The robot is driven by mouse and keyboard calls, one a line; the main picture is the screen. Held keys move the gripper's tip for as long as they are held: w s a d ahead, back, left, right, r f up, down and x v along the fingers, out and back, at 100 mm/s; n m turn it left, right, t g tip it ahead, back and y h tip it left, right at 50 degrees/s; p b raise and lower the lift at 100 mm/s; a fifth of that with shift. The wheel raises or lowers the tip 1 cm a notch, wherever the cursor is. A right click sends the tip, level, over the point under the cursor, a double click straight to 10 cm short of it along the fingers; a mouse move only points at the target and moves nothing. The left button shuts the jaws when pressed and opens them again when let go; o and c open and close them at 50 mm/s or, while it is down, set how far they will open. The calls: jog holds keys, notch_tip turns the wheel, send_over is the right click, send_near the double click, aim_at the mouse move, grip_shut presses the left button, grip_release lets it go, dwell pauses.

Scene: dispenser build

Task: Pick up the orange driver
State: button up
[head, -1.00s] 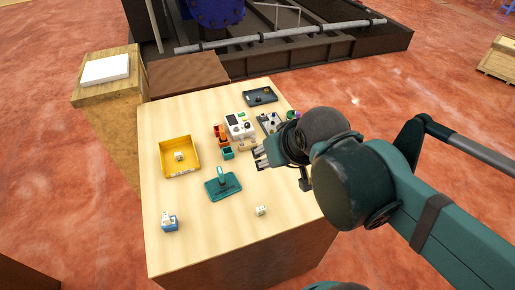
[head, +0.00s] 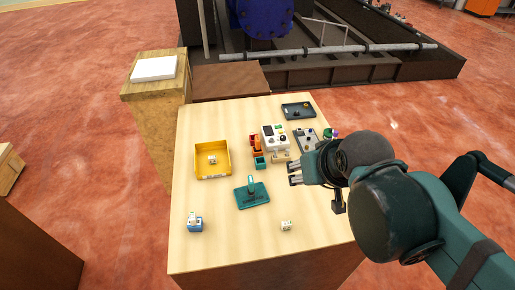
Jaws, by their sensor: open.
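Small orange pieces (head: 256,146) stand in a short row with a teal piece (head: 259,162) near the middle of the light wooden table (head: 220,235). They look like small bins; I cannot make out a clear driver shape among them. My gripper (head: 294,174) is over the right part of the table, to the right of the teal piece. Its fingers point left and are open, with nothing seen between them. My arm hides the table's right edge.
A white device (head: 273,137), a grey box (head: 306,141) and a dark tray (head: 298,111) stand behind. A yellow bin (head: 212,175), a teal plate with an upright handle (head: 252,195), a blue-white piece (head: 194,222) and a white cube (head: 287,225) are also there.

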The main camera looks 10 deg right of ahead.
jog(key=shift+o, duration=0.5)
jog(key=m+g+p, duration=0.2)
jog(key=m+g, duration=0.5)
jog(key=m, duration=1)
send_over(257, 137)
jog(key=s, duration=0.1)
notch_tip(257, 137, down, 13)
jog(key=shift+d+f, duration=0.15)
jog(key=shift+f, duration=0.05)
jog(key=shift+w+f+m, duration=0.4)
jog(key=shift+f+m, duration=0.1)
jog(key=shift+f, duration=0.2)
jog(key=shift+f, duration=1.25)
